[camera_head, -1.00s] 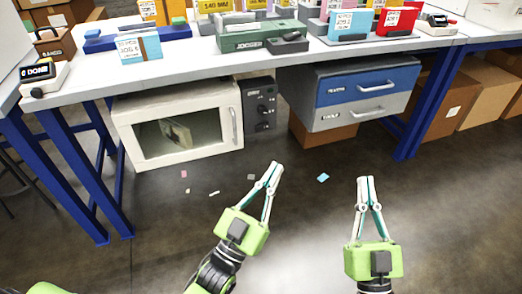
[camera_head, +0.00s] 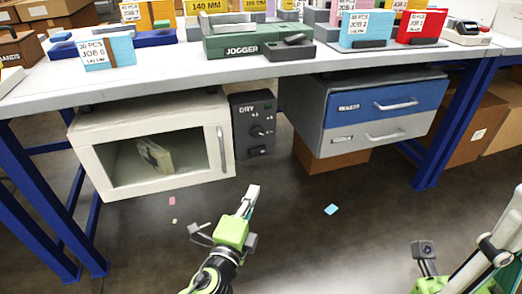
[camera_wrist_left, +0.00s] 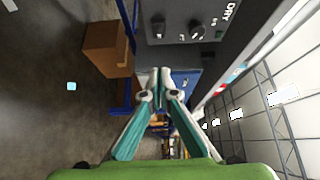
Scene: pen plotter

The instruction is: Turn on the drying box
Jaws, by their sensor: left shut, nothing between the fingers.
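The drying box (camera_head: 75,140) is a white cabinet with a shut glass door, under the table; a pale item lies inside. Its dark control panel (camera_head: 242,112), labelled DRY, stands right of the door. The panel has a round knob (camera_head: 257,131) and a lower control (camera_head: 257,151); the lower control's setting is too small to tell. My left gripper (camera_head: 250,190) is shut and empty, below and in front of the panel, apart from it. In the left wrist view its fingertips (camera_wrist_left: 160,75) meet below the knob (camera_wrist_left: 196,30) and the lower control (camera_wrist_left: 157,28). My right gripper is partly cut off at lower right.
The white table (camera_head: 150,75) overhangs the box and carries a green jogger (camera_head: 245,43) and several paper stacks. A drawer unit (camera_head: 312,105) hangs right of the panel. Cardboard boxes (camera_head: 330,157) stand beneath. Paper scraps (camera_head: 331,209) lie on the open floor.

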